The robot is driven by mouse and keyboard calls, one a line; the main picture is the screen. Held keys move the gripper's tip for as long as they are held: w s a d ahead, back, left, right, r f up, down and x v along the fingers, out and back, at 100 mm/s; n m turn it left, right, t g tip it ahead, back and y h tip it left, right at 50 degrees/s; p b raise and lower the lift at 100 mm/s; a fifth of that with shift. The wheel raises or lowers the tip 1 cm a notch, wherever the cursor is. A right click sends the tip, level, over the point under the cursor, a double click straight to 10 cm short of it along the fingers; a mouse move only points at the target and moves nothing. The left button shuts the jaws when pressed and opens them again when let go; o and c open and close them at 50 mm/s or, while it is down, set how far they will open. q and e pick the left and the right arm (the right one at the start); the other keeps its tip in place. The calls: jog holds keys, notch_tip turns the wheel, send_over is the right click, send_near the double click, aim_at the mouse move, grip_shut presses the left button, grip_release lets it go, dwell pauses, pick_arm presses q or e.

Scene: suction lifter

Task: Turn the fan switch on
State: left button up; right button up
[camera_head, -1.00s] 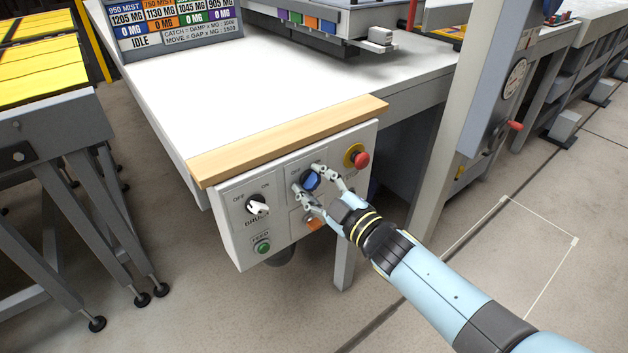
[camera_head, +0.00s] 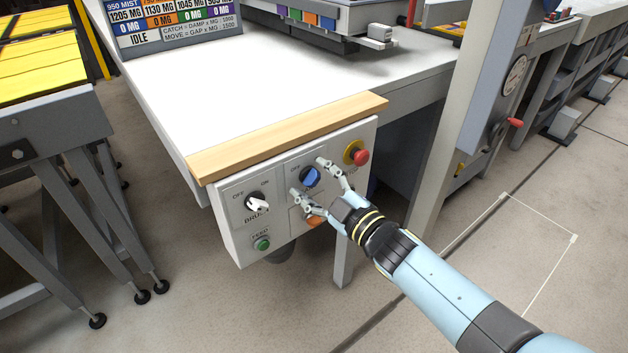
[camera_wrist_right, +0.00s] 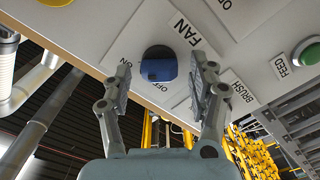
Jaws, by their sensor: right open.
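The fan switch (camera_head: 310,177) is a blue rotary knob on the white control panel (camera_head: 228,236), right of the white brush knob. In the right wrist view the blue knob (camera_wrist_right: 159,66) is beside the printed word FAN. My right gripper (camera_head: 308,176) is open, with one finger on each side of the knob. In the wrist view the two fingertips (camera_wrist_right: 163,75) stand apart with a visible gap from the knob, and nothing is between them but the knob's front area. Which label the knob points to is hard to tell. My left gripper is not in view.
The white brush knob (camera_head: 257,204), green feed button (camera_head: 262,244), orange part (camera_head: 314,221) and red stop button (camera_head: 360,157) share the panel. A wooden strip (camera_head: 290,138) edges the table above. A grey column (camera_head: 468,110) stands to the right.

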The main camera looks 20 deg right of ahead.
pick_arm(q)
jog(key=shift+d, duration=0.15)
pick_arm(e)
jog(key=v, duration=1.1)
jog(key=shift+s, duration=0.25)
jog(key=s+d+f+m+g+h+b, duration=0.25)
jog(key=s+f, duration=0.35)
jog(key=f, duration=0.4)
jog(key=s+d+f+m+g+h+b, duration=0.1)
jog(key=s+d+f+m+g, duration=0.15)
jog(key=s+f, duration=0.6)
jog(key=s+d+f+m+g+h+b, duration=0.2)
jog(key=s+d+f+g, duration=0.15)
jog(key=f, duration=0.95)
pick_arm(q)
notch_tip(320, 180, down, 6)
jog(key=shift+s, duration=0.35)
pick_arm(e)
jog(key=s+d+f+m+g, duration=0.1)
jog(key=s+f+g, duration=0.3)
jog(key=s, duration=0.8)
jog(key=s+d+f+m+g+h, duration=0.1)
jog(key=s+f+m+g, duration=0.2)
jog(key=s, duration=0.9)
notch_tip(320, 180, down, 3)
jog(key=shift+s+d+f+m+g, duration=0.2)
jog(key=shift+d+m+g, duration=0.15)
jog(key=shift+m, duration=0.35)
